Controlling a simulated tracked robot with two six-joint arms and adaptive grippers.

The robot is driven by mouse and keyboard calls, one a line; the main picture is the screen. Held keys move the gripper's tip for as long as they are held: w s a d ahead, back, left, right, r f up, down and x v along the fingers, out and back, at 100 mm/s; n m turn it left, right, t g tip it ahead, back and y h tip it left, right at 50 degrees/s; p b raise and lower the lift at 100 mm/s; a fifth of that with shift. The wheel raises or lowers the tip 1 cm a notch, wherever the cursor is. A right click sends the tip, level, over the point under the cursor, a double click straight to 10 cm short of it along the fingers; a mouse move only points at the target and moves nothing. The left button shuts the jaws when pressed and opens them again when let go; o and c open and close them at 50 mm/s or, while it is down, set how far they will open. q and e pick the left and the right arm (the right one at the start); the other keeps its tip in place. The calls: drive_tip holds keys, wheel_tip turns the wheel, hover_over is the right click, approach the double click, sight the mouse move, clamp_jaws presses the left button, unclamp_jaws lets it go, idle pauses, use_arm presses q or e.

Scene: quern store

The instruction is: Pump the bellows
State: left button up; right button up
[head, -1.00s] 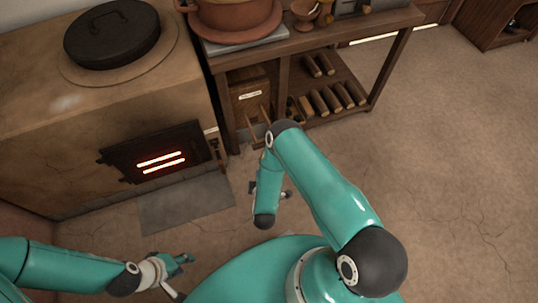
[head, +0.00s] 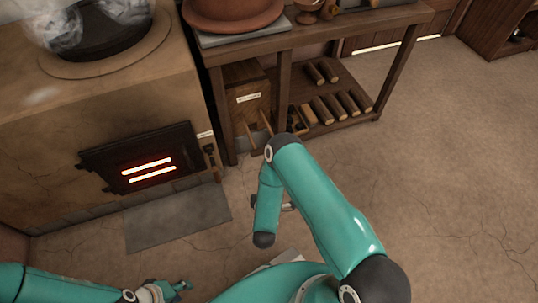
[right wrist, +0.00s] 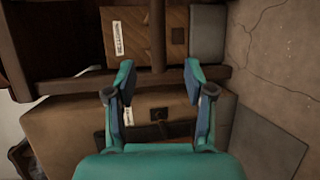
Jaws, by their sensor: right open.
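A labelled wooden box (head: 247,92) sits under the table beside the stove, with thin wooden handles (head: 252,132) sticking out in front. It looks like the bellows, but its label is unreadable. It also seems to show at the top of the right wrist view (right wrist: 133,50). My right gripper (right wrist: 156,85) is open, with nothing between its fingers; in the head view it is mostly hidden behind my right arm. My left gripper (head: 178,291) is low at the bottom edge, partly cut off, away from the box; its opening is unclear.
The stove (head: 60,125) has a dark fire door (head: 140,157) with glowing slots. A dark lidded pot (head: 105,35) steams on it. The table (head: 320,30) has logs (head: 335,105) on its lower shelf. A grey floor plate (head: 178,220) lies before the stove. The floor at right is clear.

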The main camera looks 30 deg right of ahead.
drive_tip(key=b+x, duration=0.3)
drive_tip(key=x, duration=0.9)
drive_tip(key=shift+d, duration=0.15)
drive_tip(key=shift+w+d+b, duration=0.35)
drive_tip(key=shift+w, duration=0.15)
drive_tip(key=shift+c, duration=0.4)
clamp_jaws()
